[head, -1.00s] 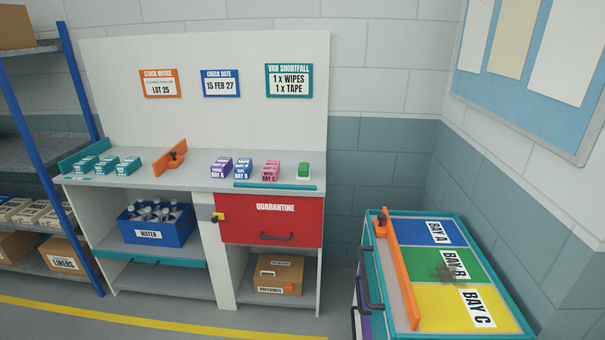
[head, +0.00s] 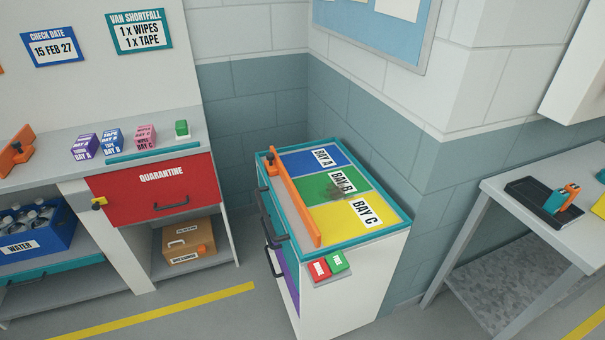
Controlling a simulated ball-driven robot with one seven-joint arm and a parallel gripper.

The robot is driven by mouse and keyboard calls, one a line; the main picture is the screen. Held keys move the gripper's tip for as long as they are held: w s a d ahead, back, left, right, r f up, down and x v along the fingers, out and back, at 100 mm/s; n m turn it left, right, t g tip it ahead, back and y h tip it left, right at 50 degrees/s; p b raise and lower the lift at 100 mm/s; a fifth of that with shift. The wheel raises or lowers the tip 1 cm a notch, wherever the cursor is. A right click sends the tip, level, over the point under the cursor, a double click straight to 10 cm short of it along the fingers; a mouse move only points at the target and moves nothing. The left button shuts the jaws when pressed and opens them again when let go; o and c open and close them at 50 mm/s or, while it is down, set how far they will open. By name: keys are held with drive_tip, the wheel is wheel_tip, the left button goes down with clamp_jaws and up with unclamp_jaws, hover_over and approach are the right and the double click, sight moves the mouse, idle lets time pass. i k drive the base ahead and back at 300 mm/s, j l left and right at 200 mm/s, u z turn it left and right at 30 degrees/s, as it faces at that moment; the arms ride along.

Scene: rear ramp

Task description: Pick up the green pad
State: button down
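A small block with a green top and pale base (head: 182,129) stands at the right end of the bench top (head: 120,136), against the back. It looks like the green pad, though its detail is small. Two other green things show: the flat green BAY B field (head: 314,188) on the cabinet top, with a dark smudge by its label, and a small green labelled piece (head: 337,261) beside a red one (head: 319,269) on a ledge at the cabinet's side. My gripper is not in view.
Purple (head: 86,147), blue (head: 111,140) and pink (head: 146,136) boxes stand left of the green block. A teal strip (head: 153,153) runs along the bench front. An orange bar (head: 291,198) edges the cabinet top. A table (head: 582,239) with a dark tray (head: 527,189) stands right. Floor is clear in front.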

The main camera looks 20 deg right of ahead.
sight(183, 131)
drive_tip(key=i+j, duration=0.3)
drive_tip(key=i+j+z, duration=0.15)
drive_tip(key=j, duration=0.35)
drive_tip(key=i+j, duration=0.4)
drive_tip(key=z, duration=0.05)
